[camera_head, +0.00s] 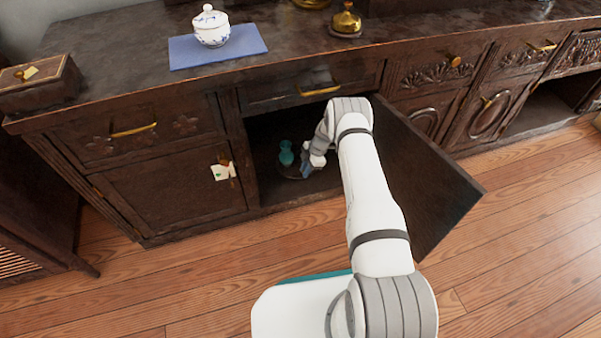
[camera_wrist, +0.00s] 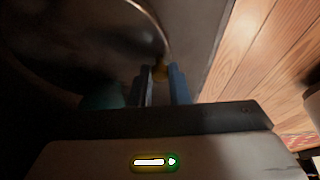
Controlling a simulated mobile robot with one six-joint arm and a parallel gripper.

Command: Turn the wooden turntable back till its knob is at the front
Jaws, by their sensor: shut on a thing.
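The turntable (camera_head: 289,177) is a dark round disc on the floor of the open cupboard, partly hidden behind my arm in the head view. In the wrist view its dark surface (camera_wrist: 95,30) and curved pale rim fill the upper left. The knob (camera_wrist: 160,69) is a small brass-brown piece at the rim, at the tips of my gripper. My gripper (camera_wrist: 162,78) has its two blue-grey fingers shut on the knob. In the head view my gripper (camera_head: 307,171) is low inside the cupboard, at the disc's right side. A teal vase (camera_head: 287,153) stands on the disc.
The cupboard door (camera_head: 430,185) stands open to the right of my arm. A closed door (camera_head: 175,180) with a paper tag (camera_head: 221,172) is on the left. A lidded white jar (camera_head: 211,28) on a blue mat (camera_head: 245,45) stands on top. Wooden floor (camera_head: 200,285) lies in front.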

